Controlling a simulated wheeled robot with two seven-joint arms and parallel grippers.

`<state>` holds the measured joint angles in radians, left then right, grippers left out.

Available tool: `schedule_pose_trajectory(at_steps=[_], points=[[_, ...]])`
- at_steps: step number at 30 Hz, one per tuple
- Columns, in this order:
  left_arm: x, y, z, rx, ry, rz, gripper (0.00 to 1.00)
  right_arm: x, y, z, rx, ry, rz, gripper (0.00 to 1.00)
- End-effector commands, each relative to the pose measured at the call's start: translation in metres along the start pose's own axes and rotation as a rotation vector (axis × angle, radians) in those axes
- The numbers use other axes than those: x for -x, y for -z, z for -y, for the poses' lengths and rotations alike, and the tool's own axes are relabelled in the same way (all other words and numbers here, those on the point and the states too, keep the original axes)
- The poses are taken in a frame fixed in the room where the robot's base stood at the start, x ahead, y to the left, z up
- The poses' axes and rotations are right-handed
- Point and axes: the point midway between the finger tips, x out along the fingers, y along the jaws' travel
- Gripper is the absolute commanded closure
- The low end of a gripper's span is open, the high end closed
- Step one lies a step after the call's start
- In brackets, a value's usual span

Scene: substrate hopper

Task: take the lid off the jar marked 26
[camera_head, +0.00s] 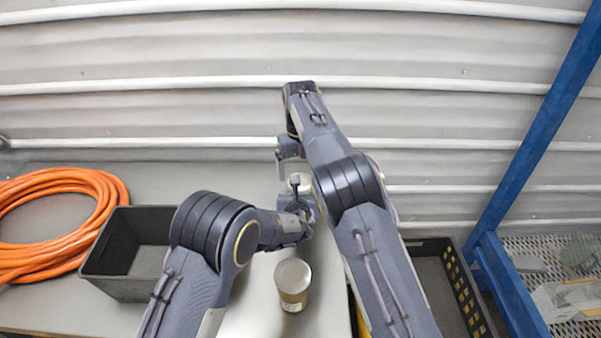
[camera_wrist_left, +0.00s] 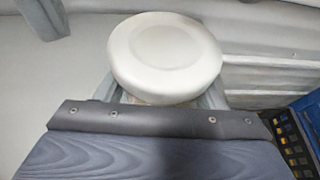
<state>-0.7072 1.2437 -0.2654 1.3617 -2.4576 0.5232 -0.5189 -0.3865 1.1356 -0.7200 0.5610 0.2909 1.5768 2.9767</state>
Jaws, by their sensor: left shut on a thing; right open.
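A jar with a pale round lid (camera_head: 301,179) stands at the back of the table, partly hidden by my arms. In the left wrist view its lid (camera_wrist_left: 165,55) is on, seen close up. My left gripper (camera_head: 299,190) is shut on this jar, its fingers on either side just below the lid. My right gripper (camera_head: 281,163) is open, just left of and above the lid. A second jar (camera_head: 292,298) with a grey-beige lid and a label stands nearer on the table. I cannot read a number on either jar.
A black bin (camera_head: 125,283) and an orange coiled hose (camera_head: 60,183) are on the left of the table (camera_head: 245,180). A black crate (camera_head: 462,285) lies right, beside a blue frame (camera_head: 535,150). A corrugated wall closes the back.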

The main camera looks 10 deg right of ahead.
Motion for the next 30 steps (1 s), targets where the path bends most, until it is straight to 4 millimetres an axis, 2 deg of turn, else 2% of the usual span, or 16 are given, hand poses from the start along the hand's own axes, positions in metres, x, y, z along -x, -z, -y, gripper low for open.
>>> schedule_pose_trajectory(at_steps=[4,5,10,20,23,30], points=[[0.000,-0.001,0.000,0.000,0.000,0.002,1.00,0.000,0.000,0.000,-0.001,0.000,0.000,0.09],[0.000,-0.001,0.000,0.000,0.000,0.002,0.35,0.000,0.000,0.000,0.000,0.000,0.000,0.09],[0.000,-0.001,0.000,0.000,0.000,0.001,0.13,0.000,0.000,0.000,-0.001,0.000,0.000,0.09],[0.003,0.000,0.000,0.000,0.000,0.000,0.12,-0.003,0.000,0.000,0.000,0.000,0.000,0.09],[0.014,0.001,0.001,0.001,0.001,0.001,0.12,-0.008,0.000,0.000,0.000,0.000,0.000,0.09],[0.055,0.001,0.001,0.000,0.002,0.002,0.12,-0.023,0.000,0.000,0.000,0.000,0.000,0.09]])
